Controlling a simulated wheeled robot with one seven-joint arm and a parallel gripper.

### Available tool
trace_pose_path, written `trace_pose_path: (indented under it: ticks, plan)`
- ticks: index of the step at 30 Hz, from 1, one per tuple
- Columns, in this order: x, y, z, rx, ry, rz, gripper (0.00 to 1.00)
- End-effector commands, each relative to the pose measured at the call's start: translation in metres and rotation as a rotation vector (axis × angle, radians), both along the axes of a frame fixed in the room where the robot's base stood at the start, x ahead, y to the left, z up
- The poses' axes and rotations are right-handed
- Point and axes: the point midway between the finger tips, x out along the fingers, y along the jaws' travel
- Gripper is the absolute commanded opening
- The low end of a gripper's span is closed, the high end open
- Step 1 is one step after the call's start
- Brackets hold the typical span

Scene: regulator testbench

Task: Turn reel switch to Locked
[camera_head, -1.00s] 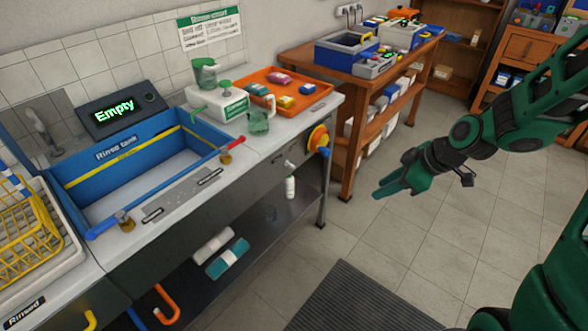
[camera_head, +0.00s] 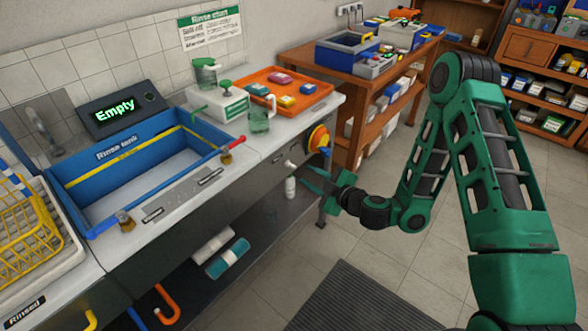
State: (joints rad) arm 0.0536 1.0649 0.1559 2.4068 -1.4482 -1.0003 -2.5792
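A round orange and yellow reel (camera_head: 318,138) with a blue part at its right is mounted on the front of the rinse bench, near its right end. A small white knob-like part (camera_head: 289,164) sticks out of the bench front to the left of and below the reel; I cannot tell whether it is the reel switch. No "Locked" label is readable. My gripper (camera_head: 308,181) is in front of the bench, below the reel and right of the white part. Its fingers point left, look spread apart and hold nothing visible.
A blue rinse tank (camera_head: 130,160) with a display (camera_head: 122,115) reading "Empty" is set in the bench. An orange tray (camera_head: 285,92) and a soap dispenser (camera_head: 218,100) stand on top. A wooden table (camera_head: 372,78) stands behind.

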Motion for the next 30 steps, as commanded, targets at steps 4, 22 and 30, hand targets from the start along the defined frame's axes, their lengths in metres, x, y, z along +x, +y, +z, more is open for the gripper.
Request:
trace_pose_path:
  ticks: [4,22,30]
  plan:
    - [0.003,-0.003,-0.011,-0.016,-0.002,-0.032,0.29]
    - [0.034,0.021,-0.021,-0.021,-0.009,-0.030,0.29]
    - [0.057,0.037,-0.029,-0.021,-0.012,-0.032,0.29]
